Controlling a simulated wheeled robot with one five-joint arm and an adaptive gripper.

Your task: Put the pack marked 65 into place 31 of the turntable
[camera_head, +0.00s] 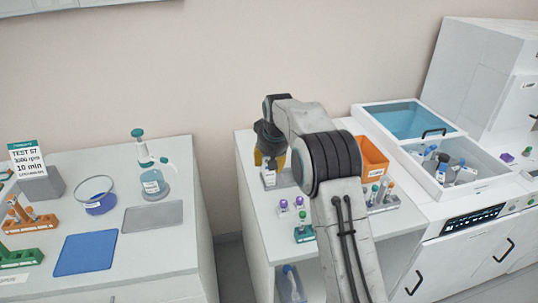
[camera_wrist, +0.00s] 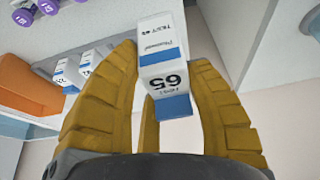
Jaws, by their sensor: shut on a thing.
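The pack marked 65 (camera_wrist: 164,78) is white with blue ends, and its printed number shows in the wrist view. My gripper (camera_wrist: 153,110) has its yellow fingers on either side of the pack and is shut on it. In the head view, my gripper (camera_head: 270,158) is at the back left of the middle bench, with the pack (camera_head: 268,178) small and pale just below its fingers. I cannot make out a turntable or a place marked 31 in either view.
An orange bin (camera_head: 373,156) and a rack with several tubes (camera_head: 381,196) stand right of my arm. Purple-capped tubes (camera_head: 291,205) stand in front. An open white machine (camera_head: 460,178) with items inside is at the right. A second bench (camera_head: 150,244) lies left across a gap.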

